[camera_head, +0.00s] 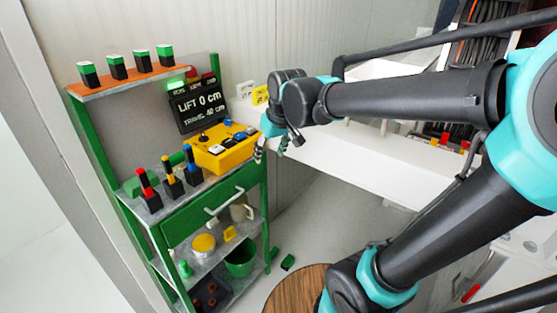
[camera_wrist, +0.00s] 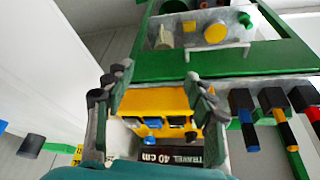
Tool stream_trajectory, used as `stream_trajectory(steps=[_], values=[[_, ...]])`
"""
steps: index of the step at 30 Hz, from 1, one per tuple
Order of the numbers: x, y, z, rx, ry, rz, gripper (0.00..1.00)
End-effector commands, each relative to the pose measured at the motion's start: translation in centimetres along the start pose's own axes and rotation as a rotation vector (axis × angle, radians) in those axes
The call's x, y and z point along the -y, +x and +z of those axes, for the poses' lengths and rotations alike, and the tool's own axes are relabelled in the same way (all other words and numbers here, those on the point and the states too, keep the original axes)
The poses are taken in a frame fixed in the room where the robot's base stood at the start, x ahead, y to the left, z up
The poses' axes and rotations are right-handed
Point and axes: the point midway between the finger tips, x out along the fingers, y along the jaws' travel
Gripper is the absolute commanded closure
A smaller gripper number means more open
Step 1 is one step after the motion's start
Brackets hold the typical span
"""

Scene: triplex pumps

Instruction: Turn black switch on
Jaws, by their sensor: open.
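The yellow control box (camera_head: 222,155) stands on the green rack beside the display. Small blue and dark controls sit on its top, with a dark lever (camera_head: 203,138) at the left end. I cannot tell which dark control is the black switch, or its state. My gripper (camera_head: 272,146) is open and empty, pointing down just right of the box. In the wrist view, the yellow box (camera_wrist: 155,102) shows between the spread fingers of my gripper (camera_wrist: 158,85), apart from them as far as I can tell.
A black display (camera_head: 197,104) reads lift 0 cm, travel 40 cm. Upright red, yellow and blue handled switches (camera_head: 172,180) stand left of the box. A drawer handle (camera_head: 224,200) juts out below. A white worktop (camera_head: 350,165) lies to the right.

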Motion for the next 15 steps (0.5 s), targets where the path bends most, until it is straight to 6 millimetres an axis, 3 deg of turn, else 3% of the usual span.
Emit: stream_trajectory(steps=[6,15], values=[[-1.6,1.0,1.7,0.001,0.038,0.015,0.45],[-2.0,1.3,2.2,0.001,0.049,0.02,0.45]])
